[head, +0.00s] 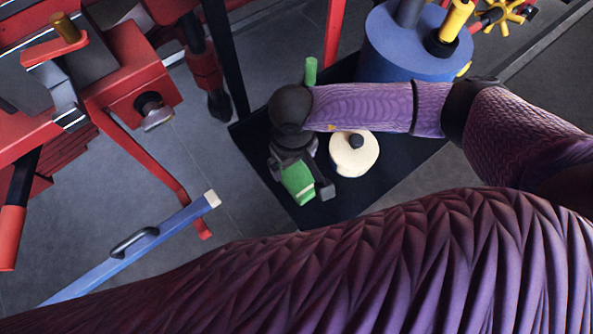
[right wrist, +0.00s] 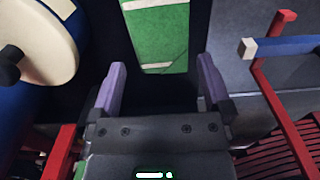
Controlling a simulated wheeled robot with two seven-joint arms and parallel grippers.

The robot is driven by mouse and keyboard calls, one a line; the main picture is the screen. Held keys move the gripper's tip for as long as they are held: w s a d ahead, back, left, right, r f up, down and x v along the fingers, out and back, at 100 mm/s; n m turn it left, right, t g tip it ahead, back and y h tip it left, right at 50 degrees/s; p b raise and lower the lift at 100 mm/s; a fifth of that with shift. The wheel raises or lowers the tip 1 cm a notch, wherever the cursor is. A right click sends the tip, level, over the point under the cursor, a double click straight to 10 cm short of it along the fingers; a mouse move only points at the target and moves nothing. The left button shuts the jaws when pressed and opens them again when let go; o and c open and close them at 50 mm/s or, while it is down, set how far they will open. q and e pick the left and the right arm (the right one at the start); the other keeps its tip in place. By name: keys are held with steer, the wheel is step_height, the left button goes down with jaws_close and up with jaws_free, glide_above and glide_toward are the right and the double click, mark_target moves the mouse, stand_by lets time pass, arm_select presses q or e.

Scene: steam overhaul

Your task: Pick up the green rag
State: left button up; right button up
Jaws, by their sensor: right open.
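The green rag (head: 296,176) lies on a dark flat surface (head: 250,150) in the head view, partly covered by my right gripper (head: 302,184). In the right wrist view the rag (right wrist: 157,38) is a flat green strip with pale lines across it, beyond the fingertips and roughly centred between them. My right gripper (right wrist: 161,78) is open, and nothing shows between its purple-grey fingers. How high the fingers are above the rag is hard to tell. My left gripper is not in view.
A cream round thing with a dark knob (head: 364,163) sits right of the rag. A blue cylinder (head: 420,50) stands behind it, and an upright green piece (head: 311,72) shows behind my wrist. A blue bar (head: 140,248) and red machinery (head: 125,75) are at left.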

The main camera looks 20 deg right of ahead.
mark_target(293, 170)
step_height(293, 170, down, 4)
steer(key=shift+a+f, duration=0.1)
steer(key=shift+f, duration=0.05)
steer(key=c, duration=1)
steer(key=shift+o, duration=0.2)
step_height(293, 170, up, 10)
steer(key=shift+r+p, duration=0.1)
steer(key=shift+p, duration=0.4)
